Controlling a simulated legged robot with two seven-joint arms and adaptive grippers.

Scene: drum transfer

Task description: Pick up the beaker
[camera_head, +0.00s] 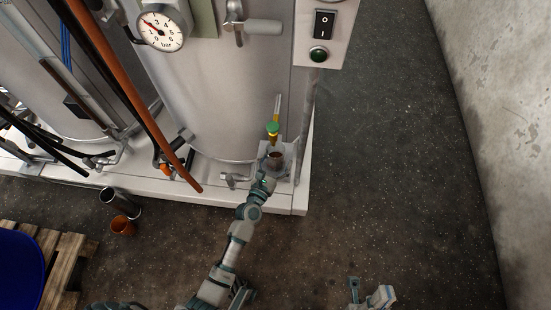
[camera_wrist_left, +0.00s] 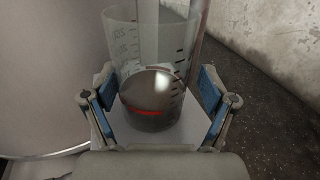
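The clear graduated beaker (camera_wrist_left: 150,65) stands between the fingers of my left gripper (camera_wrist_left: 160,98) in the left wrist view. Dark contents and a red streak show low in it. A gap shows between the beaker and the right finger; contact at the left finger is unclear. In the head view the beaker (camera_head: 276,159) is small, below a green-topped yellow valve (camera_head: 272,130) at the tank's front corner, and my left gripper (camera_head: 269,172) reaches it from below. My right gripper (camera_head: 371,294) is at the bottom edge, far from the beaker; its fingers are unclear.
The steel tank (camera_head: 215,90) with a gauge stands behind on a white plinth (camera_head: 293,202). A switch panel (camera_head: 321,32) hangs above right. A metal cup (camera_head: 121,203) and an orange cup (camera_head: 122,225) are on the floor left, near a pallet (camera_head: 72,248). Floor at right is clear.

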